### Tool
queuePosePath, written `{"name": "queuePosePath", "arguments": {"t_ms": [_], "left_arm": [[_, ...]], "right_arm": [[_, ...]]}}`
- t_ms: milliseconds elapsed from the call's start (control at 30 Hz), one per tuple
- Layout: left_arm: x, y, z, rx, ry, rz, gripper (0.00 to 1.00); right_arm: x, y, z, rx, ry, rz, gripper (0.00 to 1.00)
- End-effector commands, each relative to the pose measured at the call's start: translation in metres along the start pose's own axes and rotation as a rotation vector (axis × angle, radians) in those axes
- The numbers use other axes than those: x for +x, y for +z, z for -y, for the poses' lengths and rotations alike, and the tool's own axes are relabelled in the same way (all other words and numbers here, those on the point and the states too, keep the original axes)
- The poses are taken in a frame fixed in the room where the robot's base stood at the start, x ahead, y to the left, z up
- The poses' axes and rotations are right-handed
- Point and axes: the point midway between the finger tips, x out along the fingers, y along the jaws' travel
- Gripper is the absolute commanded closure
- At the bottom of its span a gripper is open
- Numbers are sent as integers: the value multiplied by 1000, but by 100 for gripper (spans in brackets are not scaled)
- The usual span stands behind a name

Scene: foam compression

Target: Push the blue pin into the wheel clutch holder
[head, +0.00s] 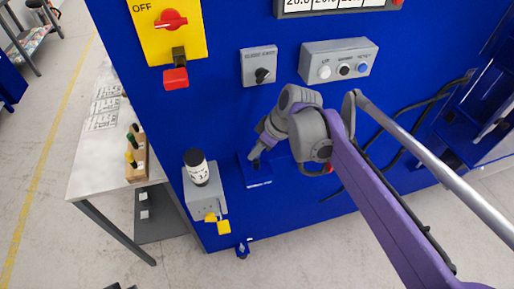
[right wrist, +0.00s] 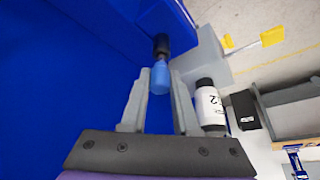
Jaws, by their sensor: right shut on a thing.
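My right gripper (head: 256,155) reaches down in front of the blue machine panel in the head view. In the right wrist view its two grey fingers (right wrist: 160,88) are closed on the blue pin (right wrist: 160,77). A dark cylindrical piece (right wrist: 161,45) lines up with the pin's far end; I cannot tell whether it is part of the pin or of the wheel clutch holder. A small blue ledge (head: 260,182) sticks out of the panel just below the gripper, and the holder is not clearly visible there. My left gripper is out of view.
A grey box (head: 207,203) with a black-capped white bottle (head: 197,168) on it stands left of the gripper, with yellow tabs (head: 217,223) below. A white table (head: 95,165) is at the left. Switch boxes (head: 339,60) sit above on the panel (head: 220,115).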

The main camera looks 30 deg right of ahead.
Motion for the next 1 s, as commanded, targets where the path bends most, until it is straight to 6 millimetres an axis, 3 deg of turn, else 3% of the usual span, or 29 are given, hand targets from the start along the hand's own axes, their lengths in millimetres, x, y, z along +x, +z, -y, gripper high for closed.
{"name": "queuePosePath", "arguments": {"t_ms": [900,933,1000], "left_arm": [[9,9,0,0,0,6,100],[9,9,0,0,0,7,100],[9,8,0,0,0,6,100]], "right_arm": [[17,8,0,0,0,0,100],[17,8,0,0,0,0,69],[17,8,0,0,0,0,57]]}}
